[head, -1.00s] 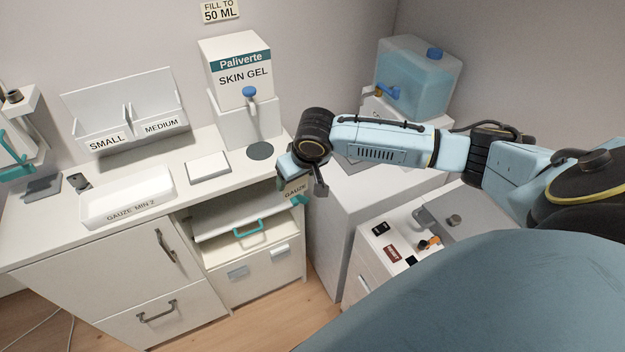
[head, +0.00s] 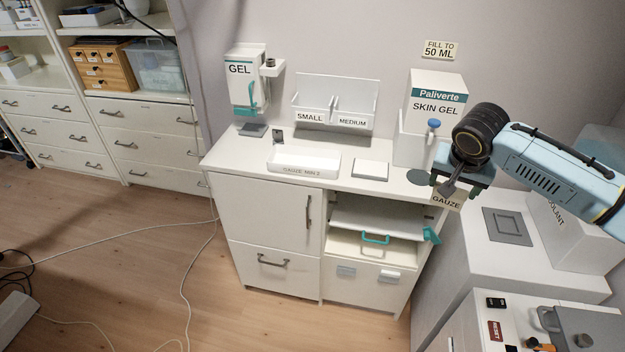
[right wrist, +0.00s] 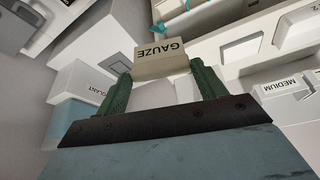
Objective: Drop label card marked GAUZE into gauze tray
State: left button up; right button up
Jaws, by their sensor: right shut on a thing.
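The GAUZE label card (head: 447,203) is a small cream card with dark lettering. My right gripper (head: 451,187) is shut on it and holds it near the counter's right front corner. In the right wrist view the card (right wrist: 160,62) sits between the two green fingertips (right wrist: 162,78), its lettering upside down. The gauze tray (head: 300,171) is a shallow white tray marked GAUZE MIN 2, on the counter well to the left of the card. No contents can be made out in it. My left gripper is not in view.
A flat white pad (head: 370,170) lies between tray and card. The Paliverte skin gel dispenser (head: 436,105) stands behind the gripper. The SMALL/MEDIUM holder (head: 335,120) and gel dispenser (head: 246,85) are behind the tray. An open shelf with a teal handle (head: 376,239) is below.

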aim_at(311, 165)
jog(key=u, duration=1)
jog(key=i, duration=0.95)
jog(key=z, duration=0.5)
